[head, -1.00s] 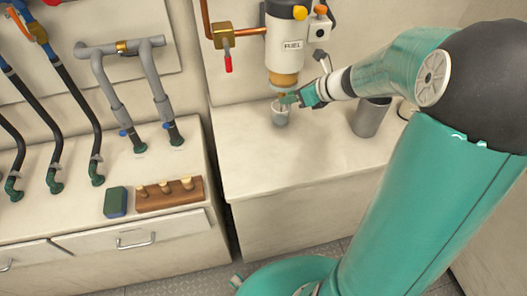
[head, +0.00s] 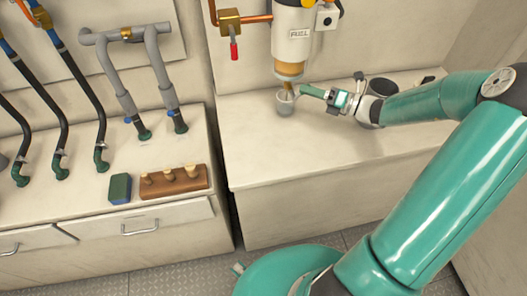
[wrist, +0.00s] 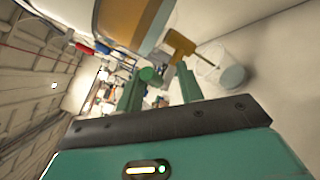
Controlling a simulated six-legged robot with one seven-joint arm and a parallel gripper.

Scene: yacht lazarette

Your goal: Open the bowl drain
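The fuel filter (head: 298,32) hangs on the back wall, with its amber bowl (head: 289,69) at the bottom; the bowl also shows in the wrist view (wrist: 125,20). A brass drain piece (wrist: 180,45) sits under the bowl. My gripper (head: 304,89) reaches in from the right, level with the cup's top. In the wrist view its two green fingers (wrist: 170,84) are apart, with the brass piece near their tips. I cannot tell whether they touch it.
A dark grey canister (head: 380,88) stands behind my wrist on the bench. A red-handled valve (head: 234,48) is at upper left. A wooden block with pegs (head: 173,180) and a green-blue sponge (head: 120,188) lie on the left counter. The bench front is clear.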

